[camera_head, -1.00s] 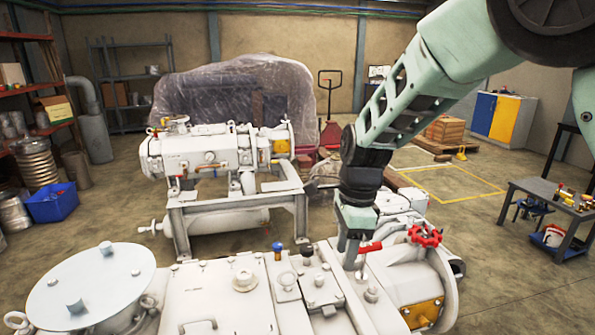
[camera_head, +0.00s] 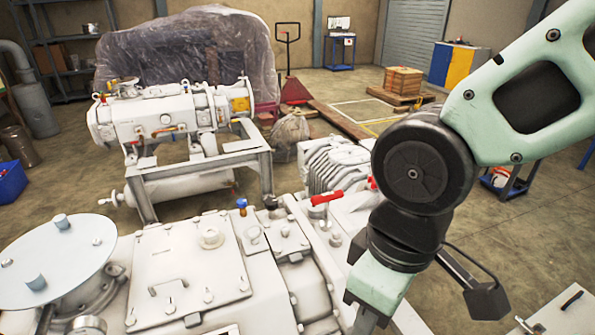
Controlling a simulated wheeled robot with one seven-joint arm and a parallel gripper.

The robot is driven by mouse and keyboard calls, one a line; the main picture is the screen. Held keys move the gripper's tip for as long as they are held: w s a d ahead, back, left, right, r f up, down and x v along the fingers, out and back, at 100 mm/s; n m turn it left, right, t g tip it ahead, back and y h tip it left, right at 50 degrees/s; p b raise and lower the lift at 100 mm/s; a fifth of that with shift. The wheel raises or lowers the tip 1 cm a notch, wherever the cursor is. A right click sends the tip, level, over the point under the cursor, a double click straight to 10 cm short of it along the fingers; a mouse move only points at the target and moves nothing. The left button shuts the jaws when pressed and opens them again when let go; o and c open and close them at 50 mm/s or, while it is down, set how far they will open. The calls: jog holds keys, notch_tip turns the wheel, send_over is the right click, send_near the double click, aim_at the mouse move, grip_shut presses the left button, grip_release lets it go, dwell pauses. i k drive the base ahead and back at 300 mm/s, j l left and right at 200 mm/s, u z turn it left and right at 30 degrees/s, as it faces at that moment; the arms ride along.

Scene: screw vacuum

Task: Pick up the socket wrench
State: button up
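My gripper (camera_head: 367,318) hangs pointing down at the bottom of the head view, right of centre. Its fingertips are cut off by the lower edge, so I cannot tell whether it is open or holds anything. A thin dark bar (camera_head: 572,299) lies on a pale flat surface (camera_head: 562,318) at the lower right, apart from the gripper. I cannot tell whether it is the socket wrench. No other thing in view is clearly a socket wrench.
A white vacuum pump (camera_head: 195,265) with a round lid (camera_head: 50,262) and a red lever (camera_head: 326,198) fills the lower left and middle. A second pump (camera_head: 165,115) stands on a frame behind. A wooden crate (camera_head: 403,80) stands farther back. Open floor lies at right.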

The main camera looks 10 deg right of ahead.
aim_at(325, 224)
jog(key=l+u, duration=0.6)
jog(key=u, duration=0.25)
jog(key=k+l+u, duration=0.1)
jog(key=l+u, duration=0.15)
jog(key=u, duration=0.15)
